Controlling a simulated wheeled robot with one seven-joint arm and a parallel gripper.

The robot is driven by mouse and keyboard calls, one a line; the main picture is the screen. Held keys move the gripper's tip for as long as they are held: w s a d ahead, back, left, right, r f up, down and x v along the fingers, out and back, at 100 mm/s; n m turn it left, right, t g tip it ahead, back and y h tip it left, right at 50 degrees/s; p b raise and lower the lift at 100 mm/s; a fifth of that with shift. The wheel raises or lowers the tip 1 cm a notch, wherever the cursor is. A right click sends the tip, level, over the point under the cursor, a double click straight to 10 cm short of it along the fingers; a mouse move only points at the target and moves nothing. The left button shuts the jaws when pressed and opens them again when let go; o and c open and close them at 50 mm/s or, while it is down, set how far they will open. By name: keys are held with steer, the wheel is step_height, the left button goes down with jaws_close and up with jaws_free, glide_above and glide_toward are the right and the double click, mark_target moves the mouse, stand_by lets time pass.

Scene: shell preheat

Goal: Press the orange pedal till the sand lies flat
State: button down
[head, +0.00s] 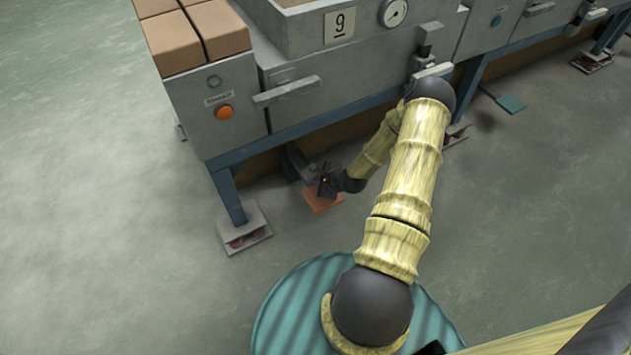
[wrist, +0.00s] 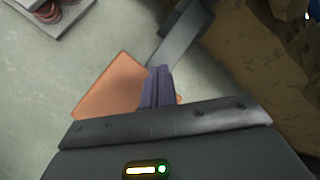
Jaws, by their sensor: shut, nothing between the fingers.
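The orange pedal (head: 323,199) sits low near the floor under the front of the grey machine, at the end of a dark lever arm (head: 298,165). My gripper (head: 328,184) is down at the pedal, over its upper right part. In the wrist view the pedal (wrist: 112,88) shows as a flat orange plate, and my shut fingers (wrist: 158,88) overlap its right side. I cannot tell whether the fingertips touch it. The sand is not clearly visible; the box (head: 318,28) marked 9 is cut off at the top of the head view.
The machine's blue leg (head: 228,192) stands on a pad (head: 244,230) left of the pedal. A teal pedal (head: 510,103) is farther right. An orange button (head: 224,112) is on the cabinet, with bricks (head: 172,42) above. The floor at left is clear.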

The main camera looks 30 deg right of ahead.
steer(key=shift+w+r, duration=0.1)
steer(key=shift+r, duration=0.25)
steer(key=shift+w+r+p, duration=0.1)
steer(key=shift+r+p, duration=0.4)
steer(key=shift+p, duration=0.05)
step_height(320, 180, up, 4)
steer(key=p, duration=0.4)
steer(key=shift+w+r, duration=0.1)
steer(key=shift+w, duration=0.05)
stand_by(2.0)
